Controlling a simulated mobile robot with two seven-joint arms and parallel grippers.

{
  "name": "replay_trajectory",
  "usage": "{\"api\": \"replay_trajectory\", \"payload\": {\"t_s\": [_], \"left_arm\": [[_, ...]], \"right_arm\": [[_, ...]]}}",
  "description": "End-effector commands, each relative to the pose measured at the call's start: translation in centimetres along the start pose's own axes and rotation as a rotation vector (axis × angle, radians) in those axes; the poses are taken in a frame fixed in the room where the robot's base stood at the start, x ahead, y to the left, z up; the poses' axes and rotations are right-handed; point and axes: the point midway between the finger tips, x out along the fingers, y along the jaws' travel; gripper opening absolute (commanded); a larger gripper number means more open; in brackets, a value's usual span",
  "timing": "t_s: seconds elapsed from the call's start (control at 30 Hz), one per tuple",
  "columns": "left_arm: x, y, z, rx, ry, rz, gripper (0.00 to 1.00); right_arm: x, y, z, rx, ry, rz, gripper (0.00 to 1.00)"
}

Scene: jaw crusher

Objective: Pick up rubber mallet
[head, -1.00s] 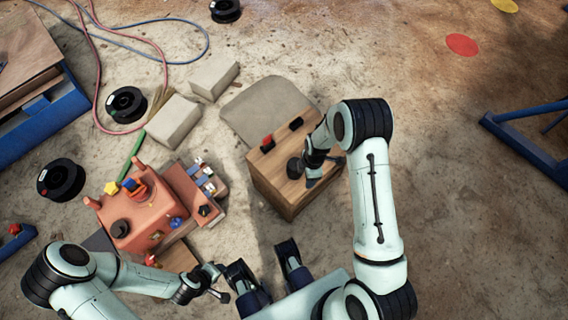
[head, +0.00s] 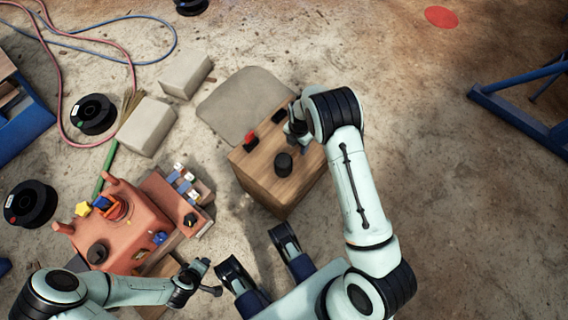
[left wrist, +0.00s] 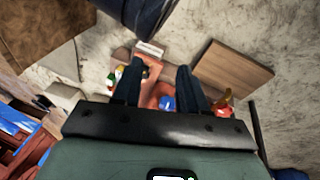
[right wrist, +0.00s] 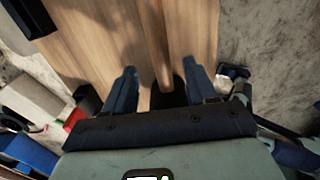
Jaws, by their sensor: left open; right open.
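A black, round object, apparently the mallet head (head: 283,163), rests on top of a wooden box (head: 262,160). In the right wrist view a wooden handle (right wrist: 156,45) runs down to a dark head (right wrist: 168,98) that is partly hidden by my gripper. My right gripper (head: 297,132) is over the box just beyond the head, partly covered by its own arm. In the right wrist view its fingers (right wrist: 161,74) are apart, with the handle between them in the picture; contact cannot be told. My left gripper (head: 210,280) is open and empty at the lower left, near the orange machine.
A small red and black part (head: 250,137) and a black part (head: 279,116) sit at the box's far edge. An orange crusher model (head: 130,235) stands left. Pale blocks (head: 146,126), black spools (head: 93,114) and hoses lie beyond. Floor on the right is clear up to a blue frame (head: 520,115).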

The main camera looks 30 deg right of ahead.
Motion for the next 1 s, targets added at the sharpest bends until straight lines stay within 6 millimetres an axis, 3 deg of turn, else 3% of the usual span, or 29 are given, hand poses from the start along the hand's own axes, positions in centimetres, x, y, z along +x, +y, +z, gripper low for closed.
{"api": "replay_trajectory", "payload": {"t_s": [0.3,0.6,0.77,0.8,1.0], "left_arm": [[2.0,-2.3,3.0,-0.023,-0.094,-0.041,0.43],[2.0,-2.6,3.3,-0.026,-0.103,-0.046,0.43],[2.0,-2.5,3.3,-0.026,-0.103,-0.046,0.43],[2.0,-2.5,3.3,-0.026,-0.103,-0.046,0.43],[2.0,-2.5,3.3,-0.026,-0.102,-0.046,0.43]], "right_arm": [[4.6,-0.2,-0.1,-0.002,0.0,-0.002,0.56],[4.9,-0.2,0.0,0.0,0.0,0.001,0.56],[4.9,-0.2,0.0,0.0,0.0,0.0,0.04],[4.9,-0.2,0.0,0.0,0.0,0.0,0.0],[4.8,-0.1,-0.1,0.0,0.0,0.001,0.0]]}}
